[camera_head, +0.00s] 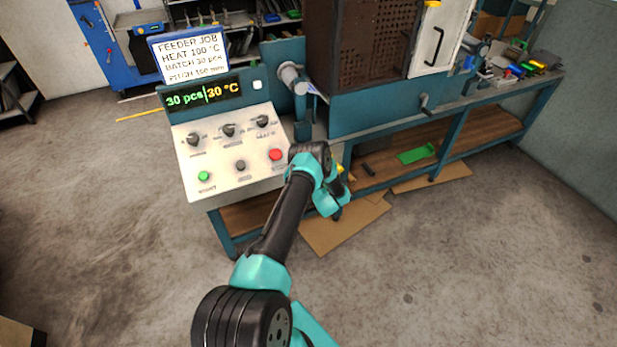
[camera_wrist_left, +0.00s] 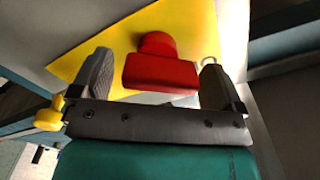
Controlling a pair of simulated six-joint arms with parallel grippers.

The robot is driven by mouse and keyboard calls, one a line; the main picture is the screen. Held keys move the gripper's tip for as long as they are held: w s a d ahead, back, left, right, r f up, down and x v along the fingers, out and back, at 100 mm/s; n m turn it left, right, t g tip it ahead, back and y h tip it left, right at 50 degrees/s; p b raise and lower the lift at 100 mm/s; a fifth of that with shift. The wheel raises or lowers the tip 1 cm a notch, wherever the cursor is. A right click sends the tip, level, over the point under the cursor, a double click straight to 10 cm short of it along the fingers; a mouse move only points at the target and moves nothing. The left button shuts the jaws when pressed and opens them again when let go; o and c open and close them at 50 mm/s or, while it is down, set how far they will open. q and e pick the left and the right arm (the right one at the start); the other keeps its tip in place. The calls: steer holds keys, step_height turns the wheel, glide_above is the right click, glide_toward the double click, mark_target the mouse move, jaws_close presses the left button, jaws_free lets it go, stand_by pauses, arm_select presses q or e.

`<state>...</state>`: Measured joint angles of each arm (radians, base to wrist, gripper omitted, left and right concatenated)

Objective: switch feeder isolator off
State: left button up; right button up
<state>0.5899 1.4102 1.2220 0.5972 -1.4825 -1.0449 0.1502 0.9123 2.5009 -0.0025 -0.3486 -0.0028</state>
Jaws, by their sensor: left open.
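The feeder isolator shows in the left wrist view as a red handle (camera_wrist_left: 160,72) with a round hub on a yellow plate (camera_wrist_left: 205,30). My left gripper (camera_wrist_left: 155,62) is open, with one dark finger on each side of the red handle. The fingers look apart from the handle, with a gap on both sides. In the head view my left gripper (camera_head: 331,192) is at the right end of the control console, beside the bench; its fingertips and the isolator handle are hidden there. My right gripper is in neither view.
The sloping console (camera_head: 222,160) carries several black knobs, a green button (camera_head: 204,175) and a red button (camera_head: 275,154). Its display (camera_head: 203,95) reads 30 pcs, 30 °C. A job sign (camera_head: 188,53) stands behind. A yellow knob (camera_wrist_left: 48,115) is near my gripper's left side.

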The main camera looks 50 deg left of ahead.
arm_select(q)
steer(key=c, duration=0.9)
steer(key=shift+c, duration=0.2)
steer(key=shift+n, duration=0.5)
steer(key=n, duration=0.2)
steer(key=shift+s+n, duration=0.15)
steer(key=shift+n, duration=0.15)
steer(key=shift+s+n, duration=0.1)
steer(key=shift+n, duration=1.7)
